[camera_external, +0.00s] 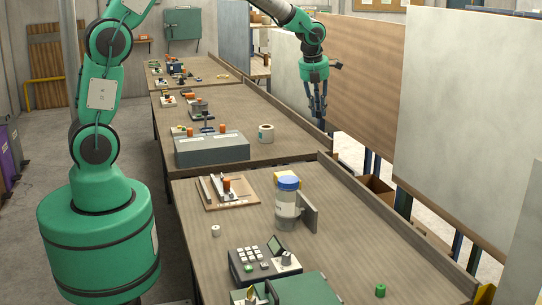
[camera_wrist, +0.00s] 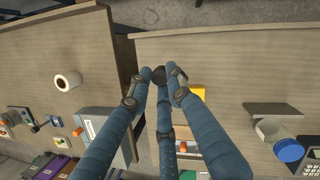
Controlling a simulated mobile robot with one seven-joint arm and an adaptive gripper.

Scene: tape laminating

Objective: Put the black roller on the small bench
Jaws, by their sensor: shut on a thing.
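My gripper (camera_external: 319,108) hangs fingers-down at the back right, by the right edge of the middle workbench (camera_external: 270,105). In the wrist view my gripper (camera_wrist: 160,82) has its fingers closed around a small dark round thing, apparently the black roller (camera_wrist: 158,74). Only its dark end shows between the fingertips; the rest is hidden. It is held above the gap between two benches. In the external view the roller is too small to make out. I cannot tell for sure which of the several workbenches in a row is the small bench.
A white roll (camera_external: 266,133) and a grey box (camera_external: 212,148) stand on the middle bench. The near bench (camera_external: 345,245) holds a blue-lidded jar (camera_external: 287,205), a wooden board (camera_external: 215,203), a keypad device (camera_external: 262,262) and a green cylinder (camera_external: 380,290). Large upright panels (camera_external: 365,70) stand close on the right.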

